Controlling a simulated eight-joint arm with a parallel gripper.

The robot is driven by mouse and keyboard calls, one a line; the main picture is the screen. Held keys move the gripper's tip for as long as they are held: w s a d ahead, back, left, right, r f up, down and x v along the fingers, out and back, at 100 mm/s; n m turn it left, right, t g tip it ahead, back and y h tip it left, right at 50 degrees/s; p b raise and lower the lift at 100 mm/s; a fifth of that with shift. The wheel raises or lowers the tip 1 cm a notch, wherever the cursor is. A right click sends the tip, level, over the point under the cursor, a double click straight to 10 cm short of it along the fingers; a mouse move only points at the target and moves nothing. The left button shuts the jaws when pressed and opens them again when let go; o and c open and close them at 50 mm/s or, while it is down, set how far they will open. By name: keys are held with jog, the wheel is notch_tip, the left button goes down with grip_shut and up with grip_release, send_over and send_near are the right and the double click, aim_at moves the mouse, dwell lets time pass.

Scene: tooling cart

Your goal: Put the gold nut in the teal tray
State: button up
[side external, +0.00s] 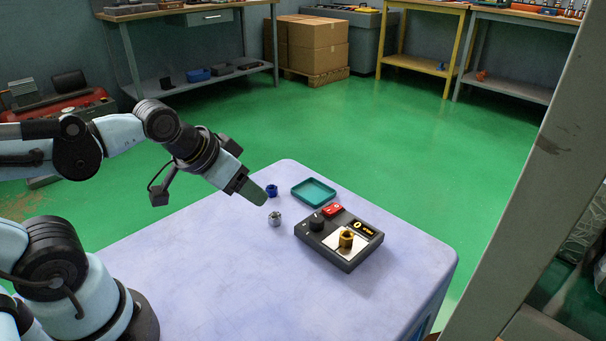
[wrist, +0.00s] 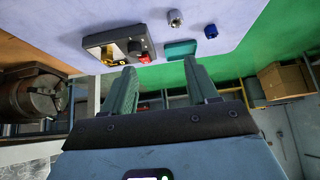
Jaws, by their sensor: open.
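The gold nut (side external: 346,239) sits on the light plate of a black device (side external: 345,262) on the cart top. It also shows in the wrist view (wrist: 107,47). The teal tray (side external: 314,187) lies flat and empty behind the device, near the far corner of the cart. It appears in the wrist view (wrist: 181,48) too. My gripper (side external: 254,194) is in the air to the left of the tray and device. In the wrist view its two green fingers (wrist: 163,78) are spread apart with nothing between them.
A silver nut (side external: 274,219) and a blue nut (side external: 271,191) stand on the cart top (side external: 215,270), left of the device and tray. The device carries a black knob (side external: 316,222) and a red part (side external: 332,210). The near and left parts of the cart top are clear.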

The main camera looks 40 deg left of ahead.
jog(key=w+d+r+n+g, duration=0.3)
jog(key=w+d+r, duration=0.15)
jog(key=w, duration=0.25)
jog(key=n+g, duration=0.3)
jog(key=g, duration=0.1)
send_over(347, 233)
jog(key=f, duration=0.8)
jog(key=shift+w+d+f, duration=0.15)
jog(key=shift+w+d, duration=0.1)
jog(key=shift+s+a+f, duration=0.15)
jog(key=shift+f, duration=1.45)
jog(key=shift+s+a+f, duration=0.1)
jog(key=shift+f, duration=1.5)
grip_shut()
